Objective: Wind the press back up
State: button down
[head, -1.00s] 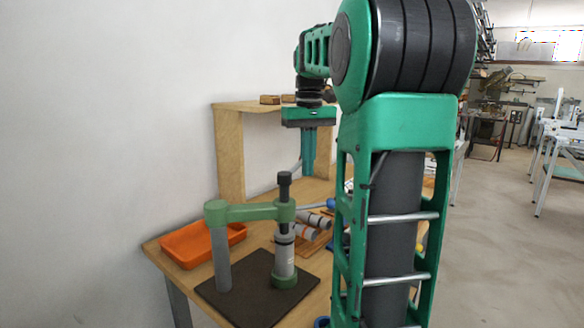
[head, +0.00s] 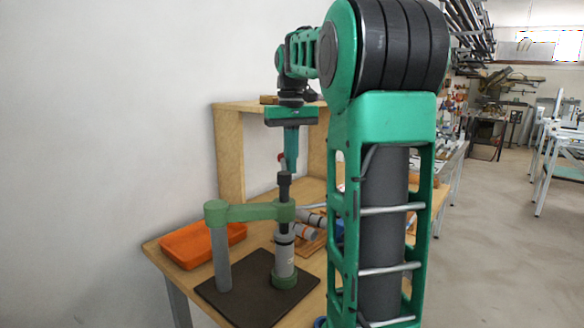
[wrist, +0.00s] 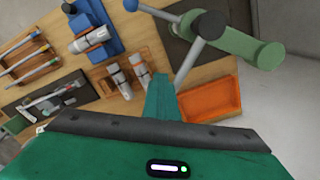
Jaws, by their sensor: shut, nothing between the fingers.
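The press stands on a dark base plate (head: 240,300) on the bench, with a green arm (head: 240,212), a grey column and a dark screw top (head: 284,187). In the wrist view its green arm (wrist: 245,43) is at upper right. The red knob also shows in the head view (head: 281,157). My gripper (head: 292,168) is shut and empty, pointing down just above and behind the screw top. Contact with a bar cannot be told.
An orange tray (head: 190,246) lies left of the press; it also shows in the wrist view (wrist: 212,100). Grey cylinders (wrist: 115,82), a blue fixture (wrist: 93,28) and tools lie on the bench. A wooden shelf (head: 230,150) stands behind. My arm hides the bench's right side.

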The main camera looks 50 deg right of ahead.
jog(key=w+a, duration=0.2)
jog(key=shift+w+a, duration=0.3)
jog(key=shift+w, duration=0.1)
jog(key=shift+a, duration=0.1)
jog(key=shift+w+a, duration=0.25)
jog(key=shift+a, duration=0.35)
jog(key=shift+w+a, duration=0.25)
jog(key=shift+a, duration=0.35)
jog(key=shift+w+a, duration=0.25)
jog(key=shift+a, duration=0.35)
jog(key=a, duration=0.4)
jog(key=shift+a, duration=0.1)
jog(key=shift+s+a, duration=0.35)
jog(key=shift+a, duration=0.25)
jog(key=shift+s+a, duration=0.3)
jog(key=shift+a, duration=0.35)
jog(key=shift+s+a, duration=0.35)
jog(key=shift+a, duration=0.25)
